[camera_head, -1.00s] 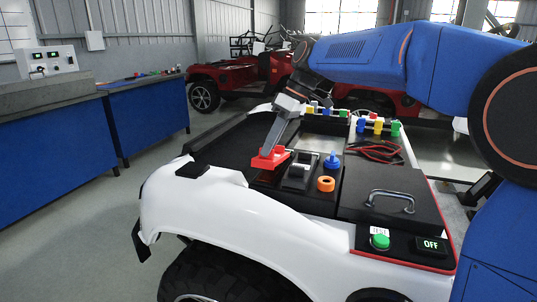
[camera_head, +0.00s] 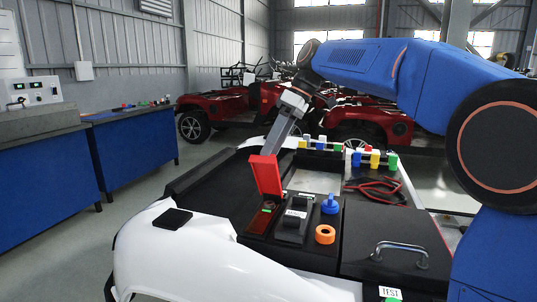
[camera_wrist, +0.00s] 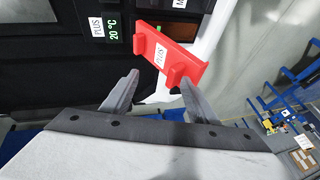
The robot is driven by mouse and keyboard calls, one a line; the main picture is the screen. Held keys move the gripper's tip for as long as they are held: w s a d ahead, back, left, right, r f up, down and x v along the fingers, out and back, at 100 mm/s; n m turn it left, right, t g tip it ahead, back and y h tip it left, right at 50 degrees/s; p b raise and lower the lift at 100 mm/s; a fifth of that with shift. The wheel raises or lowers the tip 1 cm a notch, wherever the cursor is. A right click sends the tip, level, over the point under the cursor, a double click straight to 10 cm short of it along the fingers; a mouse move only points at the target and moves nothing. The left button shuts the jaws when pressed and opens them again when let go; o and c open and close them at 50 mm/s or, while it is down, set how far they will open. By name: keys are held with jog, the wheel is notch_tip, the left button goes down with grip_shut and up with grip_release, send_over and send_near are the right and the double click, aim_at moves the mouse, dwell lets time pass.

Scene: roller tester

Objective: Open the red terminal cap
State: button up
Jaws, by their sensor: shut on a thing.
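The red terminal cap (camera_head: 266,175) stands raised and nearly upright on its hinge over the dark red terminal recess (camera_head: 260,220) on the vehicle's black deck. A green spot shows at the recess. My gripper (camera_head: 274,147) comes down from behind the cap's upper edge. In the wrist view my gripper's fingers (camera_wrist: 159,79) are at the cap's tab, shut on the cap; the exact contact is hard to make out.
Right of the recess are a black switch block (camera_head: 293,222), a blue knob (camera_head: 330,204) and an orange ring (camera_head: 325,234). A black lid with a handle (camera_head: 400,252) lies further right. Red cables (camera_head: 375,189) and coloured plugs (camera_head: 372,158) are behind. A white fender (camera_head: 180,250) is in front.

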jog(key=o, duration=0.3)
jog(key=shift+w+d+f, duration=0.25)
jog(key=shift+w+f, duration=0.1)
jog(key=shift+w, duration=0.15)
jog(key=shift+w+d+f, duration=0.2)
jog(key=shift+w+f, duration=0.15)
jog(key=shift+w, duration=0.15)
jog(key=shift+c, duration=0.3)
jog(key=o, duration=1.4)
jog(key=shift+w+f, duration=0.1)
jog(key=shift+w, duration=0.05)
jog(key=shift+c, duration=0.6)
